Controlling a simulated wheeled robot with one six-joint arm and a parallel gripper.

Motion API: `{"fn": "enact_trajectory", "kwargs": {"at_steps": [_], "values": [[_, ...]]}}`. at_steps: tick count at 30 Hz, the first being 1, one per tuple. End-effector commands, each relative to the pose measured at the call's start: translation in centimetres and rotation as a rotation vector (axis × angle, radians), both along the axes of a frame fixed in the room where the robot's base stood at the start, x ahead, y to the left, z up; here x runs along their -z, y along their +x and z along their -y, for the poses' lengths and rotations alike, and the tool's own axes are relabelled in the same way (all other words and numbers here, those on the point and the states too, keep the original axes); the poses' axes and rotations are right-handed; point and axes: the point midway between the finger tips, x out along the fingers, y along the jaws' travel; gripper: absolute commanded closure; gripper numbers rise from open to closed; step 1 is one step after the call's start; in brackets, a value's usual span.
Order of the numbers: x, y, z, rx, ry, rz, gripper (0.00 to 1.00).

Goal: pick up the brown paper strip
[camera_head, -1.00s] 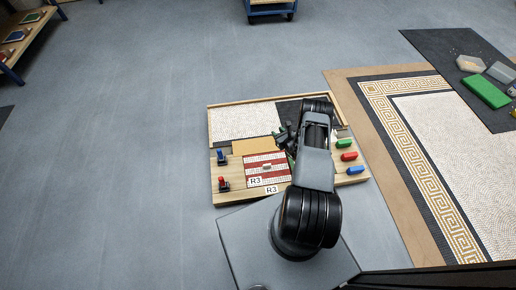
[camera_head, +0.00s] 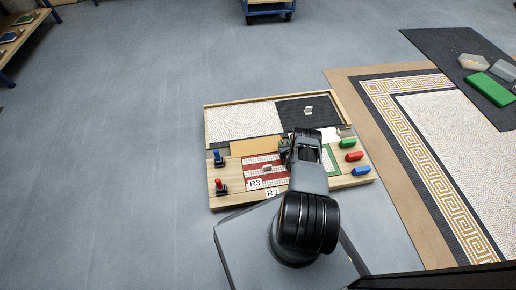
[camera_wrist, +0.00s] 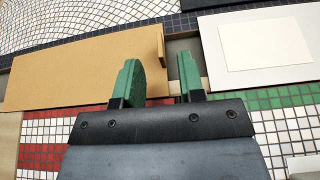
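The brown paper strip (camera_head: 256,146) lies flat across the middle of the wooden board, left of my gripper (camera_head: 286,150). In the wrist view the strip (camera_wrist: 75,75) is a tan sheet with a small upright tab (camera_wrist: 161,46) at its right end. My gripper (camera_wrist: 160,78) has two green-padded fingers, spread apart with nothing between the pads. The left finger overlaps the strip's right part in the picture. The tab appears in line with the gap, beyond the fingertips. I cannot tell how high the fingers are above the strip.
A white sheet on a pale panel (camera_wrist: 215,50) lies right of the fingers. Red (camera_wrist: 45,125) and green (camera_wrist: 245,100) mosaic panels lie nearer. A dark panel (camera_head: 290,118) with a small handle is behind. Blue and red levers stand left; green, red and blue blocks sit right.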

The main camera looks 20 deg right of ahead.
Motion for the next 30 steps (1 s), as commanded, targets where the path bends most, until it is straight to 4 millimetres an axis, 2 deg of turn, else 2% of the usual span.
{"fn": "enact_trajectory", "kwargs": {"at_steps": [13, 23, 30], "values": [[1.9, 4.3, 1.1, -0.004, -0.001, 0.001, 0.64], [1.8, 4.9, 1.2, -0.003, 0.001, -0.002, 0.64], [1.8, 4.8, 1.2, -0.003, 0.001, -0.002, 0.85]]}}
